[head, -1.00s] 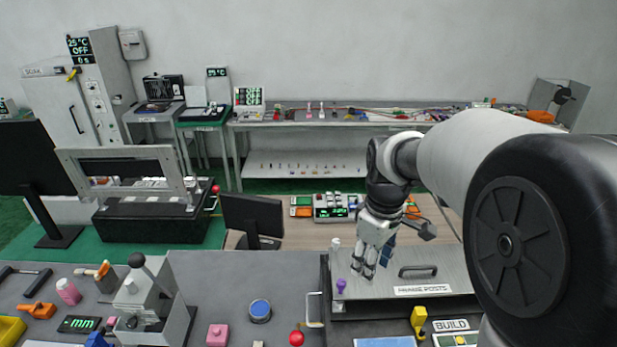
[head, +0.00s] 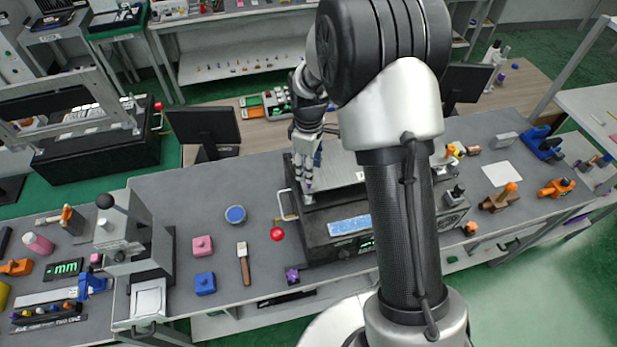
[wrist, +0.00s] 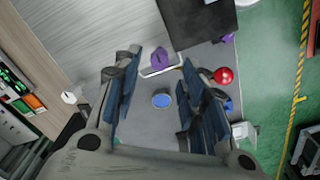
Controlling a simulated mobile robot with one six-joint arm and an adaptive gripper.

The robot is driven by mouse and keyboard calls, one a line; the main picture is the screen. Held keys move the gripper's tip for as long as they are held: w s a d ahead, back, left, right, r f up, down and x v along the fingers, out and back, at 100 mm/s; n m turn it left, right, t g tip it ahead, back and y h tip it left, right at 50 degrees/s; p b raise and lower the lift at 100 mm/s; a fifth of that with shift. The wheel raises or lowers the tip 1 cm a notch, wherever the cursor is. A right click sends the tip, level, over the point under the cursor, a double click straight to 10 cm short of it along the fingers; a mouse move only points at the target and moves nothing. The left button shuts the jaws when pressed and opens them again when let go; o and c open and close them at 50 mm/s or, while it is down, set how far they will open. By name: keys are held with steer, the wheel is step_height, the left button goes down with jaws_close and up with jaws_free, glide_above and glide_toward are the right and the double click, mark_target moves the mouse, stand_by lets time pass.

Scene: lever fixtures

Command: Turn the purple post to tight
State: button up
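The purple post (wrist: 160,57) stands at the edge of the grey plate (wrist: 110,22). In the wrist view it appears between the tips of my gripper (wrist: 161,64), one finger to each side. The fingers are open, with a gap around the post; I cannot tell how far above it they are. In the head view my gripper (head: 307,180) points down at the left end of the plate (head: 342,170) and mostly hides the post there.
A blue round piece (head: 235,214), a red ball knob (head: 277,234), a pink block (head: 202,245) and a blue block (head: 205,283) lie left of the fixture. A purple knob (head: 292,275) sits at its front. A monitor (head: 203,130) stands behind.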

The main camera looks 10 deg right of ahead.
mark_target(309, 188)
step_height(309, 188, down, 6)
steer(key=shift+r, duration=0.15)
steer(key=shift+c, duration=0.4)
jaws_close()
